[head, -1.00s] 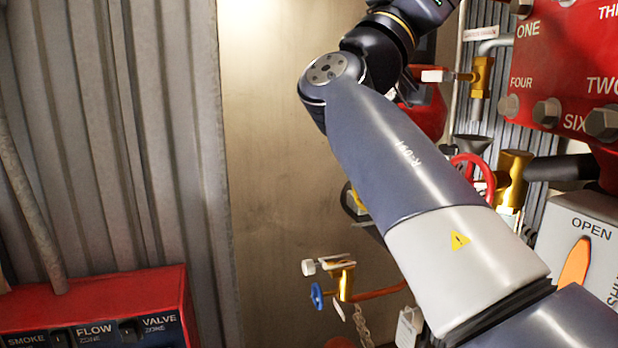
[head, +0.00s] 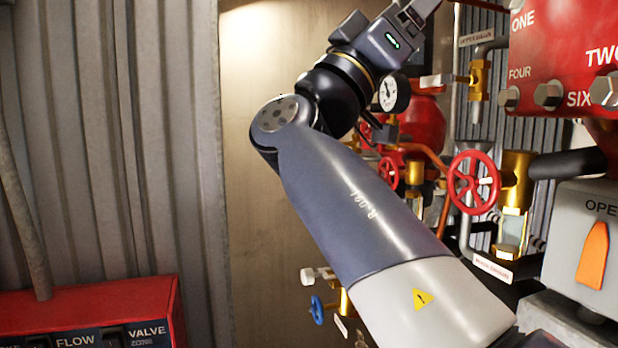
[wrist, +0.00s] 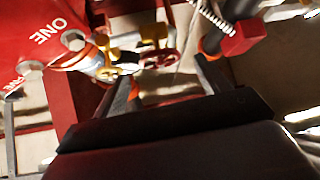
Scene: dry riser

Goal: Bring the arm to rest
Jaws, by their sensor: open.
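My arm reaches up from the lower right of the head view to the upper middle, bent at the elbow. In that view my gripper's tips run out past the top edge. In the wrist view my gripper (wrist: 168,85) is open. Its two fingers stand well apart with nothing held between them. Beyond the fingers, blurred red and brass fittings show, at a distance I cannot tell.
Behind the arm are a red handwheel (head: 473,182), a pressure gauge (head: 393,93) and a brass valve with a blue handle (head: 317,310). A red plate with bolts (head: 570,60), a grey box with an orange lever (head: 593,255) and a red switch panel (head: 95,300) flank it.

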